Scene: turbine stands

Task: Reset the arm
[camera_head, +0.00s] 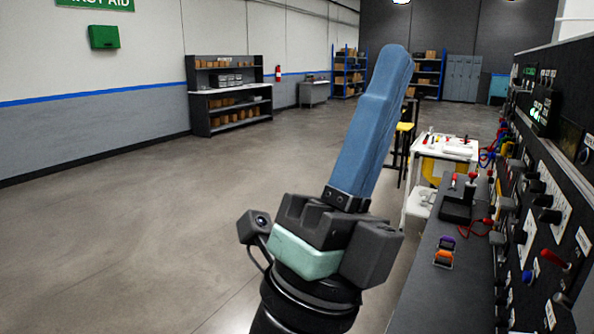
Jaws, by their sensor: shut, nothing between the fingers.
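My gripper (394,62) is raised in the middle of the view, to the left of the control panel. Its long blue fingers point up and lean slightly to the right. They are together, with nothing seen between them. The dark wrist with a pale green band and a small camera at its left side shows below. My gripper touches nothing that I can see. My wrist hides part of the floor and the near left edge of the counter.
A black panel (564,190) with knobs, switches and cables stands along the right. Its grey counter (440,300) holds a small purple-and-orange item (444,251) and a black block with levers (457,209). A white cart (412,208) stands beyond. The floor at left is clear.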

